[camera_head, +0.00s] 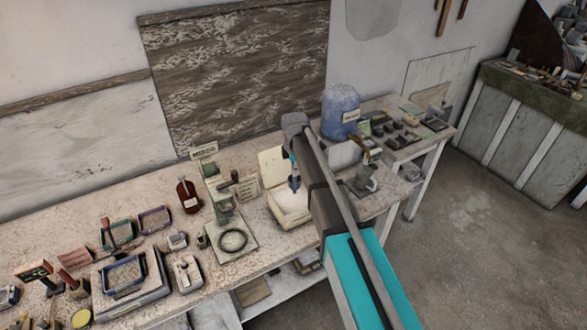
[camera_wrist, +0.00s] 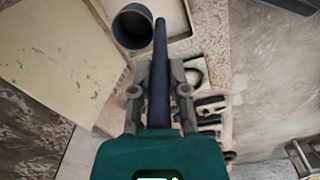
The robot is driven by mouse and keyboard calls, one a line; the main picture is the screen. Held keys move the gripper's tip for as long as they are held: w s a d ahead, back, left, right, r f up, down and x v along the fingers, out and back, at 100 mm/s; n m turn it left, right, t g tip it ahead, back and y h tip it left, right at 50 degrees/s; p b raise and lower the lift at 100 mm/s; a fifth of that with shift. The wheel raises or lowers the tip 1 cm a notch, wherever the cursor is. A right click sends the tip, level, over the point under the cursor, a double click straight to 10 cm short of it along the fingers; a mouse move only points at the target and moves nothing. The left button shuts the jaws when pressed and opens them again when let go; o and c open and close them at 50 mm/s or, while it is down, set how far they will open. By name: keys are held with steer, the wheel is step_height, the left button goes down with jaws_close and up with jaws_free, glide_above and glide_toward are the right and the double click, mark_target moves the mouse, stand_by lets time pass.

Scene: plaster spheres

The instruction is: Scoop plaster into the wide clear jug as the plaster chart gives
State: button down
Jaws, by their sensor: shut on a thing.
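My gripper (camera_wrist: 160,85) is shut on the dark blue handle (camera_wrist: 159,45) of a scoop. The scoop's round cup (camera_wrist: 133,27) shows at the top of the wrist view; its inside looks dark, and I see no white plaster in it. In the head view my gripper (camera_head: 293,168) points down over an open pale box (camera_head: 288,222) of white powder, and the blue scoop (camera_head: 295,184) hangs at or just above the powder. The box's cream lid (camera_head: 271,163) stands up behind. I cannot clearly make out the wide clear jug among the small greenish things to the left, or read the chart.
A dark ring (camera_head: 232,240) lies on a pale board left of the box. A brown bottle (camera_head: 188,196) and small cards stand behind. Trays and tools crowd the left bench.

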mark_target(294, 193)
steer(key=shift+f, duration=0.25)
step_height(294, 193, down, 11)
steer(key=b, duration=1.1)
steer(key=shift+f+b, duration=0.15)
steer(key=shift+b, duration=0.25)
stand_by(0.9)
step_height(294, 193, up, 10)
steer(key=p, duration=1)
stand_by(0.4)
steer(key=shift+f+b, duration=0.45)
steer(key=shift+f, duration=0.05)
steer(key=shift+s, duration=0.2)
